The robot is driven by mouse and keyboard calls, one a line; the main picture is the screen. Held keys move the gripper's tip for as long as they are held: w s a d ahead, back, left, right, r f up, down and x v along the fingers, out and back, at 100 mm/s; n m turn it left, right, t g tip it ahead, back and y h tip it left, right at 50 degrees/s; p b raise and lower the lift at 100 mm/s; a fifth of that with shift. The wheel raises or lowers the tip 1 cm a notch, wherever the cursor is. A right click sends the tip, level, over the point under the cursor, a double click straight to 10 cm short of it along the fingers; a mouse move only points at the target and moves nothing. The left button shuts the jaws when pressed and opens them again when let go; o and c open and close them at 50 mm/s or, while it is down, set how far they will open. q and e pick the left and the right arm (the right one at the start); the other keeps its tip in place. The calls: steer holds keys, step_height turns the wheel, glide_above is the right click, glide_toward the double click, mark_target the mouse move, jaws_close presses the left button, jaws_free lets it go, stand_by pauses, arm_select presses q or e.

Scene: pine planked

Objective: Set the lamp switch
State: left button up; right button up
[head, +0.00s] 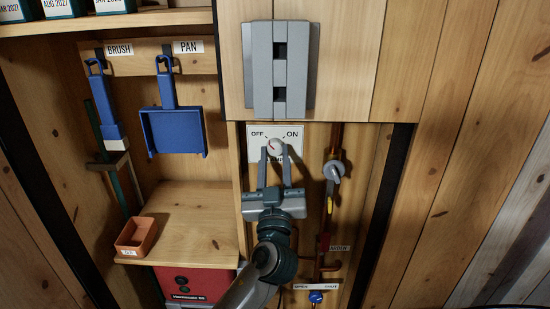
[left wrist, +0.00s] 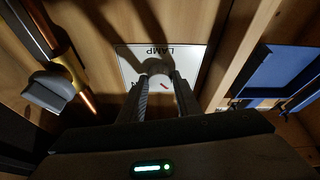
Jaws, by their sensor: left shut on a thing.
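The lamp switch is a round light knob (head: 275,147) with a red pointer mark, on a white plate (head: 254,131) marked OFF at the left and ON at the right. The red mark points to the upper left, toward OFF. My left gripper (head: 276,155) reaches up from below, its two fingers on either side of the knob and shut on it. In the left wrist view the knob (left wrist: 158,70) sits between the fingertips, and the plate (left wrist: 190,57) reads LAMP upside down. The fingers hide part of the plate. My right gripper is not in view.
A copper pipe with a grey valve handle (head: 334,171) runs close to the right of the plate. A grey slotted block (head: 280,68) juts out above. A blue brush (head: 107,110) and blue pan (head: 175,130) hang left. An orange bin (head: 136,236) stands on the lower shelf.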

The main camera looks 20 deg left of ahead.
arm_select(q)
steer(key=shift+m, duration=0.4)
steer(key=m+h, duration=0.1)
steer(key=m, duration=0.1)
steer(key=m+h+p, duration=0.1)
steer(key=shift+a+r+m+h+p, duration=0.2)
steer(key=shift+m+h+p, duration=0.1)
steer(key=shift+m+h, duration=0.1)
steer(key=m+h+p, duration=0.1)
steer(key=m+p, duration=0.2)
steer(key=m+h+p, duration=0.2)
steer(key=m+p, duration=0.1)
steer(key=m, duration=0.1)
steer(key=m+g+h+p, duration=0.1)
steer(key=m+p, duration=0.2)
steer(key=m, duration=0.1)
steer(key=shift+s+a+r+h+p, duration=0.15)
steer(key=shift+a+r+h+p, duration=0.15)
steer(key=shift+r+p, duration=0.1)
steer(key=shift+m+h+p, duration=0.3)
steer(key=shift+m+p, duration=0.05)
steer(key=shift+m, duration=0.25)
steer(key=shift+m+g+p, duration=0.35)
steer(key=shift+m+g, duration=0.05)
steer(key=shift+m, duration=0.5)
steer(key=shift+m+g+h, duration=0.3)
steer(key=shift+m+g, duration=0.4)
steer(key=shift+m, duration=1)
